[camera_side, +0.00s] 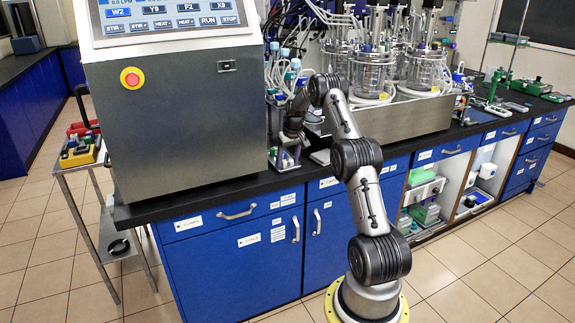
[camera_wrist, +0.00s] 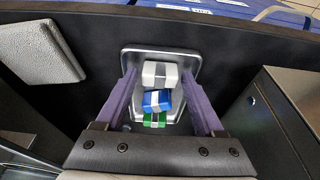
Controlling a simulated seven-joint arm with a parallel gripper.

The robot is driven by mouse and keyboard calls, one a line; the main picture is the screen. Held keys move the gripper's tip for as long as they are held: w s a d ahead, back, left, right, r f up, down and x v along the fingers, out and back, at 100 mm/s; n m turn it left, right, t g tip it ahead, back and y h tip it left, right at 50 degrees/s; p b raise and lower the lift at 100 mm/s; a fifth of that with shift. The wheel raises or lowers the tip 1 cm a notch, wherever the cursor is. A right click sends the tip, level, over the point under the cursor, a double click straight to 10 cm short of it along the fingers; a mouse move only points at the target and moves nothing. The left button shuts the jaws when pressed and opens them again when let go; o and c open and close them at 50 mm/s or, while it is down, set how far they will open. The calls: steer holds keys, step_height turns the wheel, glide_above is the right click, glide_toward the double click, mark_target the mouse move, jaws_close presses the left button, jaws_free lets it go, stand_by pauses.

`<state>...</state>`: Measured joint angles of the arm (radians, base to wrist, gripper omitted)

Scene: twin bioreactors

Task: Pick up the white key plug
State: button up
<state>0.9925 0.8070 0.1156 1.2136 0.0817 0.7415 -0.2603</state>
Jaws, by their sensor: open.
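In the wrist view, the white key plug (camera_wrist: 160,74) lies in a shallow metal tray (camera_wrist: 184,57), with a dark band across it. A blue plug (camera_wrist: 156,100) and a green plug (camera_wrist: 153,118) sit in line with it, nearer my gripper's palm. My gripper (camera_wrist: 159,76) is open. Its two purple fingers reach along both sides of the plugs, with the white one between the tips. I cannot tell how far the tips are above the tray. In the side view my wrist is over the bench beside the grey console, and the plugs cannot be made out.
The grey console (camera_side: 190,120) stands close to the left of my wrist in the side view. Glass bioreactor vessels (camera_side: 372,72) on a steel base (camera_side: 395,118) stand to the right. In the wrist view, a grey pad (camera_wrist: 40,52) lies at left and a dark box (camera_wrist: 265,118) at right.

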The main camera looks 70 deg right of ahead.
jaws_close()
steer(key=shift+r, duration=0.1)
